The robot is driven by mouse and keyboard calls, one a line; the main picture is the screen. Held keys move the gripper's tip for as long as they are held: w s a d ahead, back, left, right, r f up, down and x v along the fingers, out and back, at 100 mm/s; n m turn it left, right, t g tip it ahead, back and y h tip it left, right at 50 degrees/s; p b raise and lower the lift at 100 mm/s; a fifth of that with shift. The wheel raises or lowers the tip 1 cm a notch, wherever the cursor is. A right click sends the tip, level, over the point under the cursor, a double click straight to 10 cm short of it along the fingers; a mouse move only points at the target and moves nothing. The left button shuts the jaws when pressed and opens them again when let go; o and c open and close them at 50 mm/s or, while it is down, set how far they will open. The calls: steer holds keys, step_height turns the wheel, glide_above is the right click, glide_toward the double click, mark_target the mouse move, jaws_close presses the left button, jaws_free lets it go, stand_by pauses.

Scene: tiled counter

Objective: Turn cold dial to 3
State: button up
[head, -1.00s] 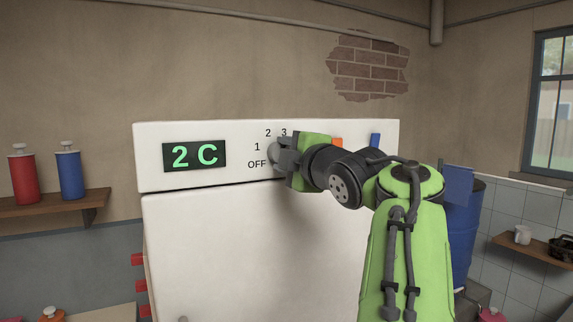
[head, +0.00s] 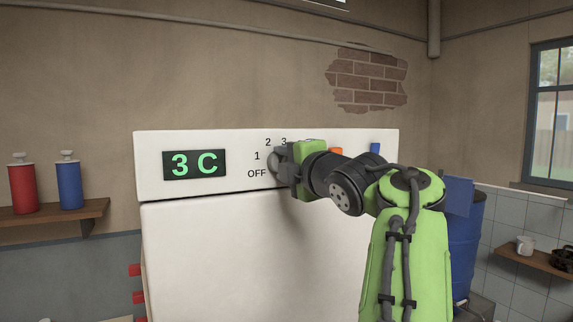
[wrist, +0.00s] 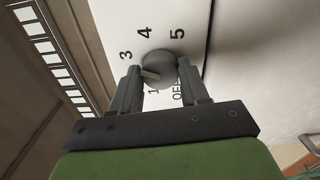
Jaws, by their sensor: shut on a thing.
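The cold dial (wrist: 158,66) is a round grey knob in the wrist view, with a pale mark on its left side. The numbers 3, 4 and 5 and the word OFF show around it. My gripper (wrist: 160,86) is shut on the dial, with one finger on each side. In the head view my gripper (head: 284,165) is at the white panel (head: 240,150) and hides most of the dial, with OFF, 1, 2 and 3 visible beside it. The display (head: 194,164) reads 3 C in green.
An orange piece (head: 336,152) and a blue piece (head: 375,148) show on the panel's right, partly behind my arm. A shelf (head: 90,213) with a red canister (head: 23,188) and a blue canister (head: 69,186) is at the left. A blue barrel (head: 465,250) stands at the right.

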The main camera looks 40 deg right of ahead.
steer(key=o, duration=1)
steer(key=shift+o, duration=0.2)
steer(key=v, duration=1.5)
steer(key=shift+s+a, duration=0.2)
steer(key=shift+s, duration=0.15)
steer(key=shift+w, duration=0.1)
steer(key=w+a+f+m+g+y, duration=0.2)
steer(key=w+a+f+m, duration=0.1)
steer(key=a+f+m, duration=0.3)
steer(key=w+a+f+m+g+y, duration=0.2)
steer(key=w+a+f+m+y, duration=0.15)
steer(key=a+f, duration=0.4)
steer(key=s+a+f+m+g, duration=0.3)
steer(key=s+a+f+g, duration=0.1)
steer(key=f, duration=0.8)
steer(key=s+a+f+m+g, duration=0.3)
steer(key=s+f, duration=0.4)
steer(key=f, duration=0.5)
steer(key=shift+s+a+g, duration=0.25)
steer(key=shift+a+g, duration=0.15)
steer(key=shift+a, duration=0.35)
